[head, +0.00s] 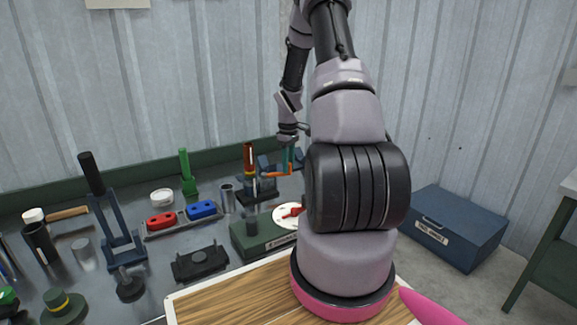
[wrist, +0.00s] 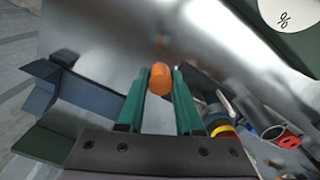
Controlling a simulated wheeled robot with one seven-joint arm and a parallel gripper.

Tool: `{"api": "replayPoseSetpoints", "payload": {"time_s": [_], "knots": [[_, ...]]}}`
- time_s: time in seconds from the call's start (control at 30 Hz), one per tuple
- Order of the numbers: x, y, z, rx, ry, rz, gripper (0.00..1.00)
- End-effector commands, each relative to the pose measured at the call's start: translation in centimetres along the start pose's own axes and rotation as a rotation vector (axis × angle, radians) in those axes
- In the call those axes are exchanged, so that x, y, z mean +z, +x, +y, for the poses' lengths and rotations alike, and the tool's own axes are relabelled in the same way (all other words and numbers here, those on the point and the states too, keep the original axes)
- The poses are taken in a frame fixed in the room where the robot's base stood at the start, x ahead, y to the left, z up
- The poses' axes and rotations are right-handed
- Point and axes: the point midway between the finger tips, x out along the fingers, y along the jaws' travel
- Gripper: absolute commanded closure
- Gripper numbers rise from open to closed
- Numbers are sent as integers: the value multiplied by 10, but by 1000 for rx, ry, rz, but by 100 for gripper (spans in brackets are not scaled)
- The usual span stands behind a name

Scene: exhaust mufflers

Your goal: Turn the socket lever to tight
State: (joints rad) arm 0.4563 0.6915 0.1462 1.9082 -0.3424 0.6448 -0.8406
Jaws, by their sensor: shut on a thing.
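The orange lever (head: 275,174) sticks out sideways, low over the back of the bench, beside a dark blue fixture. In the wrist view the end of the orange lever (wrist: 160,79) shows as a rounded stub between the teal fingers. My gripper (head: 291,162) is shut on it, and the wrist view shows my gripper (wrist: 161,76) with one finger on each side of the stub. The far part of the lever and the socket it turns are hidden or too small to make out. No tight mark can be read.
A green box (head: 251,240) with a white dial and red pointer stands in front, partly behind my arm. A tray with red and blue pieces (head: 181,219) lies to the left. A dark blue chest (head: 452,229) stands at right. A green-handled clamp (head: 187,172) stands at the back.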

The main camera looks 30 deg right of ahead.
Motion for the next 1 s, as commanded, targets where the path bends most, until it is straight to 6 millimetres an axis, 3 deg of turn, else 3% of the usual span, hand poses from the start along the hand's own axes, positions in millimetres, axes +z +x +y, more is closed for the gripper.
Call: {"api": "replayPoseSetpoints", "payload": {"time_s": [0.37,0.4,0.43,0.47,0.8,1.0], "knots": [[-1,-1,2,4,-5,3,100],[-1,-1,2,4,-5,3,51],[-1,-1,2,4,-5,2,39],[-1,-1,2,3,-4,2,35],[-1,-3,1,3,-4,2,35],[-1,-31,2,6,-3,4,35]]}}
